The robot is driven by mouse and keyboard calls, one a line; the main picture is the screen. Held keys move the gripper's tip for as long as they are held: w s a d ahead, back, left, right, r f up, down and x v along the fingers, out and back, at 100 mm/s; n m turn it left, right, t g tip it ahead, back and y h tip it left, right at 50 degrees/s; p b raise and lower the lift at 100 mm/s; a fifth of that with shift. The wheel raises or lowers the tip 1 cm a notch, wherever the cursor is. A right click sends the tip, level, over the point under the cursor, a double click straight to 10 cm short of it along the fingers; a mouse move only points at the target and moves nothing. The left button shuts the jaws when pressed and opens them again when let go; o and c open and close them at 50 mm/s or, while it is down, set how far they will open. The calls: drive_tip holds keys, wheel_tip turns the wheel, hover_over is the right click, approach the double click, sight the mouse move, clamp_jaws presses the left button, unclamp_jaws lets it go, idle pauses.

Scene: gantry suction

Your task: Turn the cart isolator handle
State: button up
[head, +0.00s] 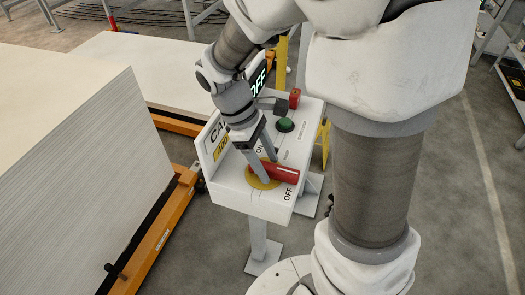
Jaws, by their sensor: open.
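The isolator handle is a red bar (276,172) on a round yellow plate (257,181). It sits on the sloped top of a white control box (231,190) with ON and OFF lettering. The red bar points toward the OFF lettering at the right. My gripper (262,161) is open, pointing down at the handle's left part. The fingers are close to the red bar; I cannot tell if they touch it. The fingertips partly cover the yellow plate and the handle's left end.
A green button (285,125) and a red block (295,98) are on the box behind the handle. A tall stack of white sheets (90,170) on an orange cart (165,232) stands at the left. Grey floor (440,215) is free at the right. A shelf stands at the far right.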

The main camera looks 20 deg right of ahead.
drive_tip(key=shift+f, duration=0.15)
clamp_jaws()
idle(1.4)
